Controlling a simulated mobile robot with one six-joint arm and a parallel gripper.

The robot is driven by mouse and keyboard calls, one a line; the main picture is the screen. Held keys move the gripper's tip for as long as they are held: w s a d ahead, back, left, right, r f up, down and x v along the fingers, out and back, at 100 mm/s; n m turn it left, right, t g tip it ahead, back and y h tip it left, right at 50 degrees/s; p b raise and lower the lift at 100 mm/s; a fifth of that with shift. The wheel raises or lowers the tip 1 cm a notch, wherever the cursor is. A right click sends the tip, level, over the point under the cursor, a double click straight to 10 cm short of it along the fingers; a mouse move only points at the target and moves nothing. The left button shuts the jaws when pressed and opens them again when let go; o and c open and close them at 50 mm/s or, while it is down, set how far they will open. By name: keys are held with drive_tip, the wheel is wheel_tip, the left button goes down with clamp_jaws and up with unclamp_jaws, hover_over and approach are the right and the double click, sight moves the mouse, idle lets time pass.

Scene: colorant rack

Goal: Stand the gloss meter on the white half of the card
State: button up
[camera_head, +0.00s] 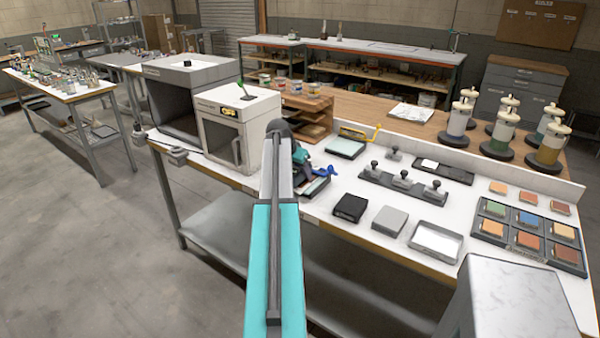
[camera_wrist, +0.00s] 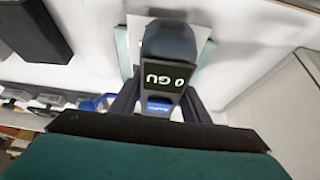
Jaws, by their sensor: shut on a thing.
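My gripper (camera_wrist: 160,100) is shut on the gloss meter (camera_wrist: 168,42), a dark rounded body whose small screen reads "0 GU" in the wrist view. A pale card (camera_wrist: 203,28) with a grey-green edge strip lies beneath and around the meter. The meter hides the card's middle, and I cannot tell whether it touches the card. In the head view my gripper (camera_head: 302,168) is largely behind my arm, above the bench. Part of the card (camera_head: 317,187) shows just beside it; the meter is hard to make out there.
A blue-handled tool (camera_head: 325,171) lies close to the gripper; its blue part shows in the wrist view (camera_wrist: 92,103). A white cabinet (camera_head: 238,130) stands to the left. A black block (camera_head: 350,207) and a grey block (camera_head: 390,220) sit to the right, with bare bench between.

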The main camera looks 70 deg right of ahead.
drive_tip(key=o, duration=1.4)
drive_tip(key=shift+a+r, duration=0.1)
drive_tip(key=shift+r, duration=0.05)
drive_tip(key=shift+b+v, duration=1.15)
drive_tip(key=shift+v, duration=4.8)
